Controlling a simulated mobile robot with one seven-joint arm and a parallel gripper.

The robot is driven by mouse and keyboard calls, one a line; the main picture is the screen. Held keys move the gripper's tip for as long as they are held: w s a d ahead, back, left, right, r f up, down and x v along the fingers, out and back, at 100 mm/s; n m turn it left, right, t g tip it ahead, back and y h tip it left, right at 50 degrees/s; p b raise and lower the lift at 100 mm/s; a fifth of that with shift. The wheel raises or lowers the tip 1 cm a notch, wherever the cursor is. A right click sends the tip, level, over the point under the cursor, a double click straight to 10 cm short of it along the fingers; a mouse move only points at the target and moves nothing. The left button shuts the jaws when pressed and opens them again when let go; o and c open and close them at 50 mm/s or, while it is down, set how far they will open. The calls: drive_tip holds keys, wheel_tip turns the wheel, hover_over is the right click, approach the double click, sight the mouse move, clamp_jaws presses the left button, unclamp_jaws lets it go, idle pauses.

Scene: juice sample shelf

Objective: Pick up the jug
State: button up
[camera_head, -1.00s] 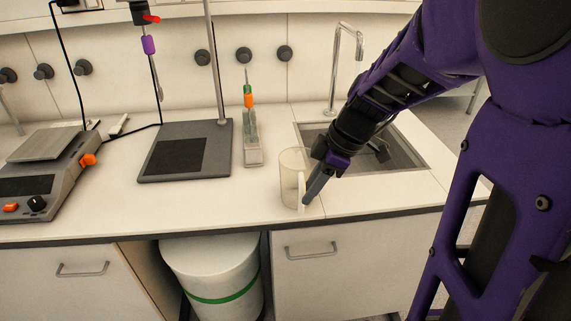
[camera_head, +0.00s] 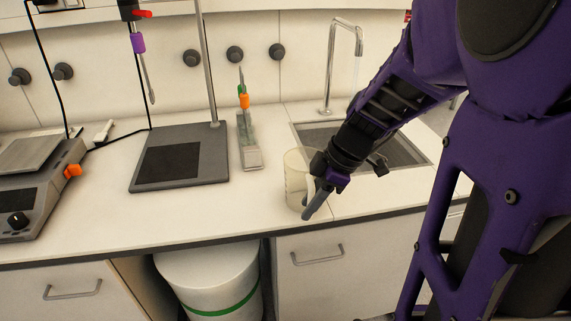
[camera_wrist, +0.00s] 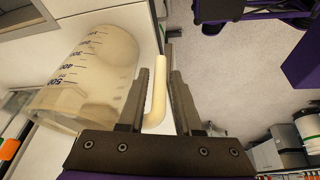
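The jug (camera_head: 296,172) is a clear, pale measuring jug standing upright on the counter, left of the sink's front corner. In the wrist view the jug (camera_wrist: 88,70) fills the left side, with a printed volume scale and a pale handle (camera_wrist: 157,100). My gripper (camera_head: 314,208) is at the jug's handle side, pointing down and left, and covers most of the handle in the head view. In the wrist view the handle lies between the two fingers of my gripper (camera_wrist: 158,85). The fingers look apart, with a gap beside the handle.
The sink (camera_head: 405,152) with its tap (camera_head: 330,70) lies behind my arm. A rack with pipettes (camera_head: 249,150), a stand base (camera_head: 205,165) and a hotplate device (camera_head: 40,195) are to the left. A white bin (camera_head: 210,272) stands below.

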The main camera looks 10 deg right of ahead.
clamp_jaws()
idle(1.4)
